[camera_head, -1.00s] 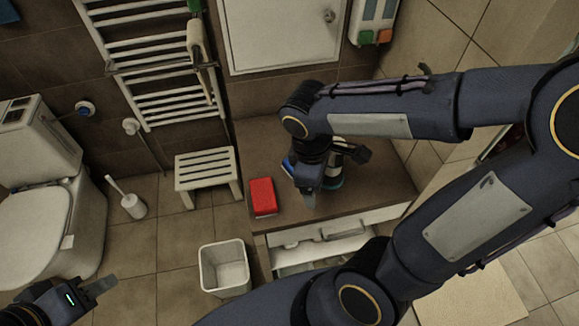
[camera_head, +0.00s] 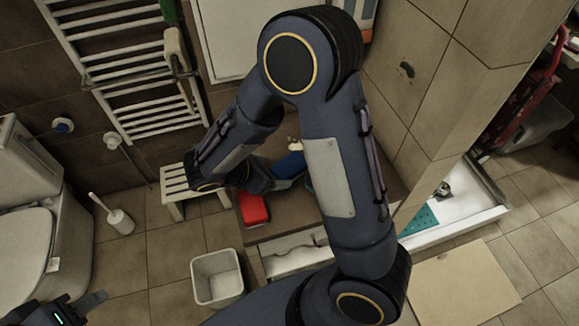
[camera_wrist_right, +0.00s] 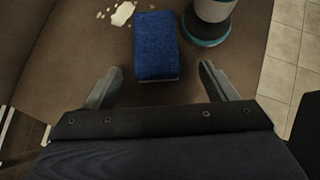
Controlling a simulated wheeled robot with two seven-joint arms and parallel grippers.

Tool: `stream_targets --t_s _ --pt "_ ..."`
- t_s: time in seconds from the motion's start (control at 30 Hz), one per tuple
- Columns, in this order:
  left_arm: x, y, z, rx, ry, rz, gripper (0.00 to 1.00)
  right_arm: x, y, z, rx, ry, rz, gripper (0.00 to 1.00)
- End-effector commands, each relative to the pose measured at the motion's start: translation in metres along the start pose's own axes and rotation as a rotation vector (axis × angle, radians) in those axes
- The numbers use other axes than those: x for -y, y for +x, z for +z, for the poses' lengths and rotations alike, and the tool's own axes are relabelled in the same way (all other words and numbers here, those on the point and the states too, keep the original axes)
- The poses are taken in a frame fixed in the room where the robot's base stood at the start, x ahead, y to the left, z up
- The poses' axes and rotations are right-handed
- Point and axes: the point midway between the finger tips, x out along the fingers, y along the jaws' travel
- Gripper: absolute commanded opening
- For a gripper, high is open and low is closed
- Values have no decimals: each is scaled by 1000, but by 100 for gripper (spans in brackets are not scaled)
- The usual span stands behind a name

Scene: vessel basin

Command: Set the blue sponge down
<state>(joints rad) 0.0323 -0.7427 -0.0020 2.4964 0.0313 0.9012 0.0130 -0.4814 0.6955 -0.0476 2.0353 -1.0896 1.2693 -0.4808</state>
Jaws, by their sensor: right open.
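The blue sponge (camera_wrist_right: 155,45) lies on the brown counter top (camera_wrist_right: 70,55). It also shows in the head view (camera_head: 290,165), just beyond my right gripper (camera_head: 276,181). In the right wrist view my right gripper (camera_wrist_right: 160,68) is open. Its two fingers stand apart on either side of the sponge's near end, with gaps between. I cannot tell the exact height of the fingers over the counter. My left gripper (camera_head: 98,298) is at the lower left of the head view, far from the sponge; its jaw opening is unclear.
A red block (camera_head: 254,209) lies on the counter's left part. A white container with a teal base (camera_wrist_right: 208,22) stands right of the sponge.

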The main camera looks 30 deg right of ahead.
Motion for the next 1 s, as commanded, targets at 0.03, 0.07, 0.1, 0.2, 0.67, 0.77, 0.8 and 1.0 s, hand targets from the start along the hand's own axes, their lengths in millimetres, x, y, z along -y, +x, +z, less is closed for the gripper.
stream_targets --t_s 0.03,0.07,0.1,0.2,0.67,0.77,0.8,1.0 --pt "-1 -2 -1 0 0 0 36 0 6 1 1 0 -3 78" --pt "-1 -3 -1 0 0 0 36 -1 9 2 0 1 -4 78" --pt "-2 -4 -2 0 0 0 36 -1 14 2 1 1 -5 78" --pt "-4 -8 -4 0 0 0 36 -4 30 2 0 0 -6 78" --pt "-4 -8 -4 0 0 0 36 -5 53 1 -2 3 -1 76" --pt "-4 -8 -4 0 0 0 36 -5 52 1 -2 3 -1 62" --pt "-4 -8 -4 0 0 0 36 -5 52 1 -2 3 -1 57" --pt "-4 -8 -4 0 0 0 36 -5 52 1 -2 3 -1 31"
